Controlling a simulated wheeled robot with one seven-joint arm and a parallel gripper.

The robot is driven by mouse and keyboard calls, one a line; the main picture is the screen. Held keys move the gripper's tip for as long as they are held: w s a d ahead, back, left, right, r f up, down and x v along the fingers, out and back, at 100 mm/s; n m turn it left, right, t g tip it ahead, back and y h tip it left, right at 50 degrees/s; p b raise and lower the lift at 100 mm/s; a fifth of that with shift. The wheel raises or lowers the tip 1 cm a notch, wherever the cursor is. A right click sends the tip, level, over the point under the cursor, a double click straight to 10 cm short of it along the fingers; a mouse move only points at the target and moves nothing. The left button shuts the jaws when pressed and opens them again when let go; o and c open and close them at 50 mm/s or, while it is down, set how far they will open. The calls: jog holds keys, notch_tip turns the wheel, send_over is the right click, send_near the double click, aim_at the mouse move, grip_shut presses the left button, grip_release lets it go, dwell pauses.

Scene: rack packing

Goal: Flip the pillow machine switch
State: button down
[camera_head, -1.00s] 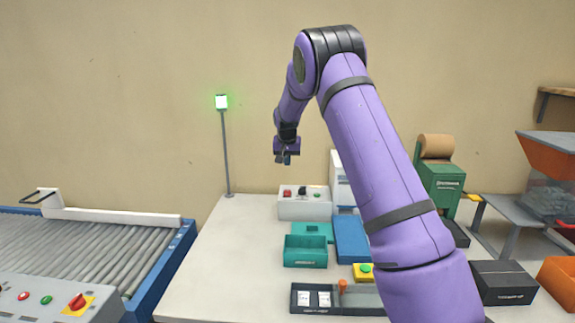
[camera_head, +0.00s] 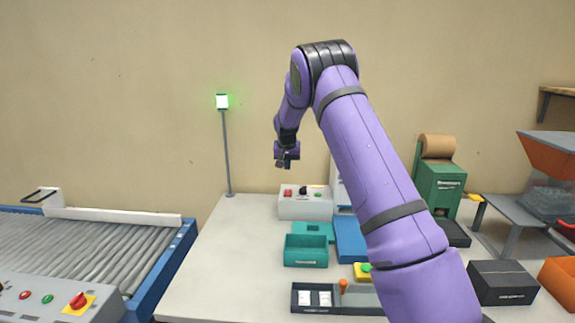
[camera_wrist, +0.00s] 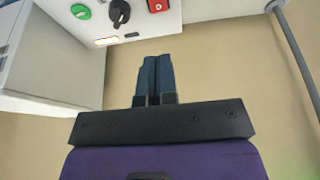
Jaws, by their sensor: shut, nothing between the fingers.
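A white control box (camera_head: 306,207) stands at the back of the white table, below my gripper in the head view. On it are a red switch (camera_head: 288,192), a black rotary knob (camera_head: 303,190) and a green button (camera_head: 318,194). The wrist view shows the red switch (camera_wrist: 158,5), the black knob (camera_wrist: 119,13) and the green button (camera_wrist: 81,11) near its top edge. My gripper (camera_wrist: 155,60) is shut and empty, apart from the box, with its fingertips pointing toward the panel. In the head view my gripper (camera_head: 283,164) hangs above the box.
Teal bins (camera_head: 305,251), a blue tray (camera_head: 350,240) and a black tray (camera_head: 330,306) lie in front of the box. A pole with a green lamp (camera_head: 222,102) stands left of it. A roller conveyor (camera_head: 85,245) is at far left. The left table area is clear.

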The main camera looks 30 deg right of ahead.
aim_at(288, 192)
jog(key=x, duration=1)
jog(key=shift+s+a+f, duration=0.2)
jog(key=shift+f, duration=0.25)
